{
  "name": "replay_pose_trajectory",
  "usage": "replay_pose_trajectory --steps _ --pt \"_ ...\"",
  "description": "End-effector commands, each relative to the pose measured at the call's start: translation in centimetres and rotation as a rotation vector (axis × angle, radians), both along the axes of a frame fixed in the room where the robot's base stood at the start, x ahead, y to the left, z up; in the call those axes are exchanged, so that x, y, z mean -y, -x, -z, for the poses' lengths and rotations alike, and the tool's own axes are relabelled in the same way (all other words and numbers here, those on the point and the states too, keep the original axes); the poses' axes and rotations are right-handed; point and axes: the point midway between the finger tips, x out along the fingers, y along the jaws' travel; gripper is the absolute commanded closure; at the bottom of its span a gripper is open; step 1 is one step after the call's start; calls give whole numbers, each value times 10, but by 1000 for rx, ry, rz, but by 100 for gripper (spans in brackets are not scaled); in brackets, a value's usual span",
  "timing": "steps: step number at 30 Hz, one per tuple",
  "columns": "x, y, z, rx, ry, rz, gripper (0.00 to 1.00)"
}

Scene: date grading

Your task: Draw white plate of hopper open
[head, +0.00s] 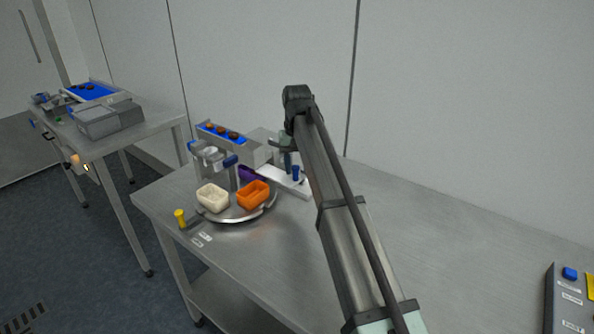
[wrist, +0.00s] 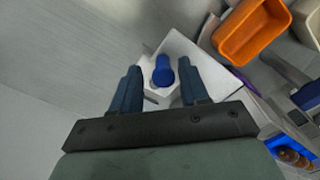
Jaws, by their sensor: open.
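The white plate (head: 283,181) sticks out from the hopper machine toward the right in the head view. It bears an upright blue knob (head: 296,173) near its outer end. In the wrist view the white plate (wrist: 196,62) lies below my gripper (wrist: 161,80), with the blue knob (wrist: 162,72) between the two open fingers. I see a gap on each side of the knob, and the fingers look apart from it. The hopper (head: 258,150) stands behind the plate, partly hidden by my arm in the head view.
A round steel turntable (head: 232,218) carries a cream tray (head: 212,198), an orange tray (head: 252,195) and a purple tray (head: 246,174). A blue belt (head: 207,127) holds dark dates. A yellow knob (head: 180,216) stands at the table's left front.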

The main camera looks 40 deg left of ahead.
Motion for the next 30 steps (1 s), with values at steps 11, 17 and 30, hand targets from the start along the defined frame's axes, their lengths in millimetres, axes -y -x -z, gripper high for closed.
replay_pose_trajectory --steps 11,17,30 --pt "-1 -1 -76 1 0 0 55" --pt "0 -1 -103 1 1 0 55" --pt "1 0 -116 0 1 1 55"
